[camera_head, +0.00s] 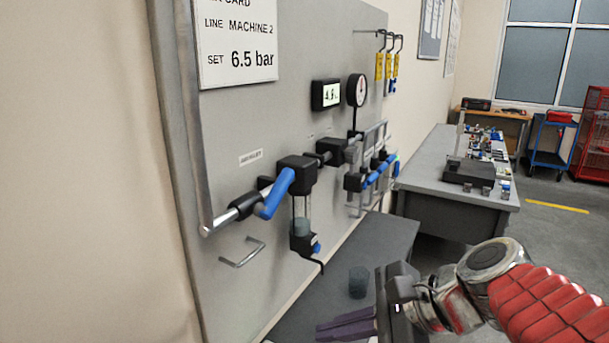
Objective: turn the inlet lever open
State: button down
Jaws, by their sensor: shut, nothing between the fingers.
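The blue inlet lever (277,194) is on the grey wall panel, under a small white label (251,158) whose text is hard to read. It slants from the black block (297,174) down to the left, its lower end overlapping the pipe line in this view. My gripper (325,331) is at the bottom of the view, below and to the right of the lever and well apart from it. Its dark fingers point left and are shut with nothing between them. My wrist hides part of the bench behind it.
A metal pipe (191,115) runs down the panel's left side. A bowl (302,228) hangs under the block, and a wire handle (243,252) sticks out below left. A dark cup (358,282) stands on the bench (385,240) near my gripper. More blue-handled fittings (375,175) are to the right.

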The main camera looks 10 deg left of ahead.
jog(key=s+d+f+n+t+h, duration=0.1)
jog(key=s+d+f+n+h, duration=0.1)
jog(key=d+n, duration=0.3)
jog(key=s+d+f+n+h, duration=0.2)
jog(key=d+f+n+h, duration=0.1)
jog(key=d, duration=0.4)
jog(key=s+d+f+n+t+h, duration=0.1)
jog(key=s+d+f+n+h, duration=0.1)
jog(key=d+n+h, duration=0.2)
jog(key=d+n, duration=0.2)
jog(key=n, duration=0.1)
jog(key=shift+d+f+t+h, duration=0.25)
jog(key=shift+d+t+h, duration=0.05)
jog(key=shift+d, duration=0.1)
jog(key=shift+s+a, duration=0.1)
jog(key=shift+s, duration=0.05)
